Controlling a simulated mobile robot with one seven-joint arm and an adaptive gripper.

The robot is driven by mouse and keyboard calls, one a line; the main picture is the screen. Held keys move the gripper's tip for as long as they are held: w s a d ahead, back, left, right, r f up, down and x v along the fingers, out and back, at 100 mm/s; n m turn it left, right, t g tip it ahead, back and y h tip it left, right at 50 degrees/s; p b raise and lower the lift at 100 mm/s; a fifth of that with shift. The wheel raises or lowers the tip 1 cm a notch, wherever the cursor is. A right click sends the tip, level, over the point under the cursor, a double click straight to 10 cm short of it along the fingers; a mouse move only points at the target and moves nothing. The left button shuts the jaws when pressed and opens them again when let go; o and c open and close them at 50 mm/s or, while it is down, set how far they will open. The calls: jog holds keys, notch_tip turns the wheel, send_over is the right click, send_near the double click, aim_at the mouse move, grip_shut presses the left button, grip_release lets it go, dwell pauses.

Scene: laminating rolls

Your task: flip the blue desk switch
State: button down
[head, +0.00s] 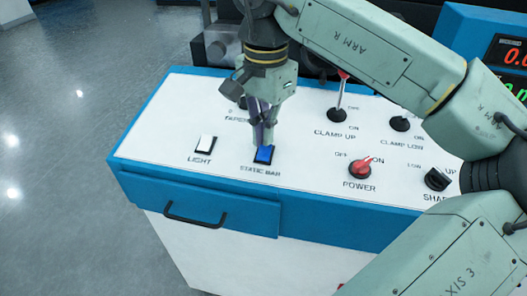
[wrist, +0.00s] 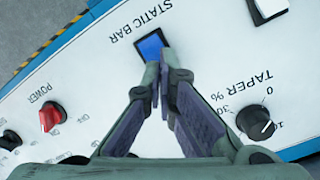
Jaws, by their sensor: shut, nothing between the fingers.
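The blue desk switch (head: 264,155) is a small rocker in a black frame, above the label STATIC BAR on the white panel. In the wrist view the blue switch (wrist: 151,46) shows just beyond my fingertips, its near edge partly hidden by them. My gripper (head: 262,141) points down over the switch in the head view, with its fingers together and empty. In the wrist view my gripper (wrist: 166,68) has its fingertips closed at the switch's near edge. I cannot tell whether they touch it.
A white LIGHT switch (head: 205,143) sits to the left. The red POWER knob (head: 360,169) is to the right. The TAPER knob (wrist: 256,123) is close to my fingers. A toggle lever (head: 339,100) stands behind. The blue-edged panel (head: 140,160) has a drawer handle (head: 195,217) in front.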

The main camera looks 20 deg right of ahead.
jog(key=shift+f+b, duration=0.4)
jog(key=shift+f, duration=0.2)
jog(key=shift+r+p, duration=2.75)
jog(key=shift+r, duration=0.85)
